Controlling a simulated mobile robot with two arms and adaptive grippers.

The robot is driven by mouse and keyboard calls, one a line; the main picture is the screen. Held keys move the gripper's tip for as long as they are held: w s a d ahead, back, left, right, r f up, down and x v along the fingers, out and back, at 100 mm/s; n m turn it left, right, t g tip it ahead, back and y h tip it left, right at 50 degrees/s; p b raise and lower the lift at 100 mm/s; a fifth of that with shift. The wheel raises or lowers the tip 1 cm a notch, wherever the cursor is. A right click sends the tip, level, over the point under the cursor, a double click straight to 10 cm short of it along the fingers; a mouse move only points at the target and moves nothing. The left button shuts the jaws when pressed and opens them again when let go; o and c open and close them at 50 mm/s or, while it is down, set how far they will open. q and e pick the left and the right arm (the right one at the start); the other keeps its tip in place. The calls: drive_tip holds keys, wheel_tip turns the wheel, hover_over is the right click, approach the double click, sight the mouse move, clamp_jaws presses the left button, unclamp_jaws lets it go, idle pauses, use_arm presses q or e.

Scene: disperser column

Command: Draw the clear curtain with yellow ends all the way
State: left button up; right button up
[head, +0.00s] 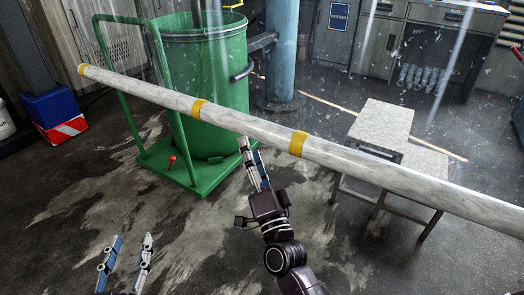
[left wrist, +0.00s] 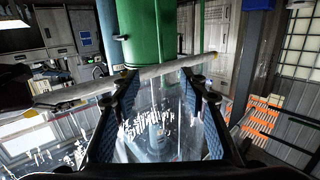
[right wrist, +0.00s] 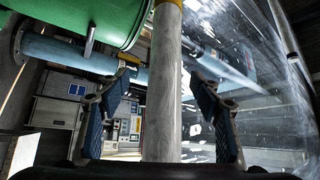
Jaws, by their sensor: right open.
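A long pale grey bar with yellow bands (head: 245,123) runs across the head view, from upper left to lower right. A clear, white-speckled sheet (left wrist: 160,118) shows beside the bar in the left wrist view; I take these as the curtain. My right gripper (head: 251,145) is open at the bar, between two yellow bands. In the right wrist view the bar (right wrist: 162,90) runs between its spread fingers; I cannot tell whether they touch it. My left gripper (head: 127,240) is open and empty at lower left, apart from the bar.
A green bin (head: 205,80) on a green trolley stands behind the bar. A blue column (head: 280,50) rises behind it. A grey step stool (head: 382,125) stands at right, partly behind the bar. A blue and red box (head: 55,118) is at left. The front floor is clear.

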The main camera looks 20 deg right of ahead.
sight(247, 130)
drive_tip(key=x, duration=0.2)
drive_tip(key=b+x, duration=0.1)
drive_tip(key=x, duration=0.1)
drive_tip(key=r+b+x, duration=0.1)
drive_tip(key=x, duration=0.1)
drive_tip(key=shift+d+r, duration=0.2)
drive_tip(key=shift+d, duration=0.1)
use_arm(q)
wheel_tip(247, 130, up, 10)
drive_tip(key=s+d+t+h, duration=0.1)
drive_tip(key=s+t, duration=0.1)
drive_tip(key=t, duration=0.2)
drive_tip(key=shift+s+r+h, duration=0.15)
drive_tip(key=shift+s+h, duration=0.05)
drive_tip(key=shift+h, duration=0.2)
use_arm(e)
drive_tip(key=shift+w+r, duration=0.15)
drive_tip(key=shift+w, duration=0.4)
clamp_jaws()
